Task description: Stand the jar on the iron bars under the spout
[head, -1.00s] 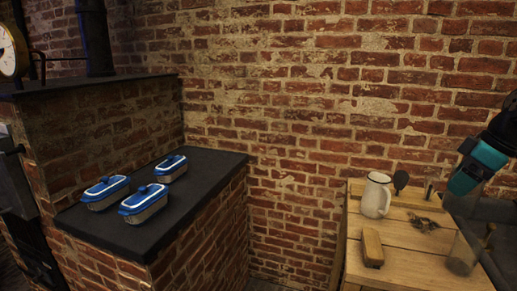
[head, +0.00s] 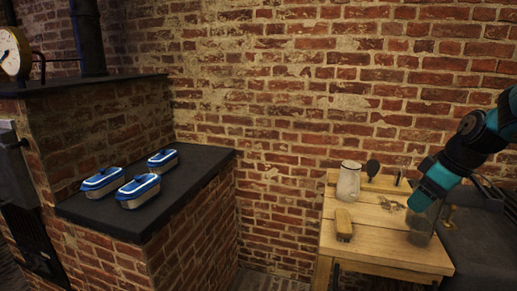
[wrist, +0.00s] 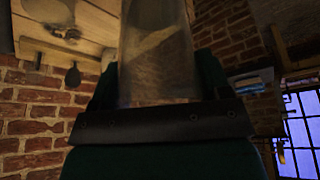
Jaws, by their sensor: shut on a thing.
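A clear glass jar (head: 421,232) is held by my gripper (head: 428,200) at the right of the head view, in front of the right edge of the wooden table. In the wrist view the jar (wrist: 157,50) runs up between the two dark fingers, and the table shows behind it. My gripper is shut on the jar. A small brass tap (head: 449,216) shows just right of the jar, above a dark basin (head: 482,250). I cannot make out the iron bars. I cannot tell whether the jar's base touches anything.
The wooden table (head: 385,250) carries a pale jug (head: 348,182), a wooden block (head: 344,225), a dark round paddle (head: 372,168) and small metal pieces (head: 391,205). Blue-lidded dishes (head: 138,188) stand on a dark-topped brick ledge (head: 100,218) at left. A brick wall stands behind.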

